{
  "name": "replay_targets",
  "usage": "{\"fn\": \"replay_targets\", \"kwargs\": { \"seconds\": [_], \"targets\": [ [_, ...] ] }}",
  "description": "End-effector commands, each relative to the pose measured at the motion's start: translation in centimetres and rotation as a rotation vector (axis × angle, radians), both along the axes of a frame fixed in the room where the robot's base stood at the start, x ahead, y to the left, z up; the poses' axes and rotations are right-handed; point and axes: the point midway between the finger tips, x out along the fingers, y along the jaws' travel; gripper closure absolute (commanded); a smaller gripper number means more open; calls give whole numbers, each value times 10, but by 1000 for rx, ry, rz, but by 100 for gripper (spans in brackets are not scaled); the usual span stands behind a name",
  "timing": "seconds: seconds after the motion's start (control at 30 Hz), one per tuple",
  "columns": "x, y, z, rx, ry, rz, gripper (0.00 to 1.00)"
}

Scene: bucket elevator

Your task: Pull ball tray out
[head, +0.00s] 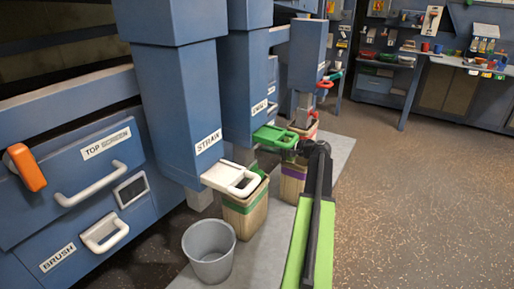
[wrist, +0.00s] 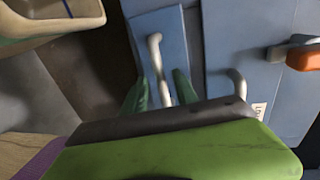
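In the wrist view a blue drawer front (wrist: 176,35) with a pale grey bar handle (wrist: 155,55) lies straight ahead. No label shows on it, so I cannot confirm that it is the ball tray. My gripper (wrist: 161,85) has its two green fingers apart, one on each side of the handle's lower end. I cannot tell whether they touch the bar. In the head view my arm (head: 316,205) reaches forward beside the chutes, and its fingertips and this drawer cannot be made out.
A second handle (wrist: 237,84) and an orange lever (wrist: 303,57) are to the right. In the head view, white (head: 231,178) and green (head: 275,137) slide handles, a grey bucket (head: 209,252) and banded containers (head: 245,212) stand left of my arm. The floor at right is clear.

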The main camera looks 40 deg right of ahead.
Motion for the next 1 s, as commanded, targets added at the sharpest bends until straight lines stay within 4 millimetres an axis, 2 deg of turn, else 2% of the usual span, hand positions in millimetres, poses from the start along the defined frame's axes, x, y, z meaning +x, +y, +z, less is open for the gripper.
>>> {"fn": "replay_targets", "kwargs": {
  "seconds": [0.1,0.2,0.53,0.8,1.0],
  "targets": [
    [21,5,-6,0,0,2,65],
    [30,7,-7,1,0,2,65],
    [35,9,-7,1,0,1,65],
    [35,10,-7,0,0,2,99],
    [35,10,-7,0,0,2,100]
  ]
}}
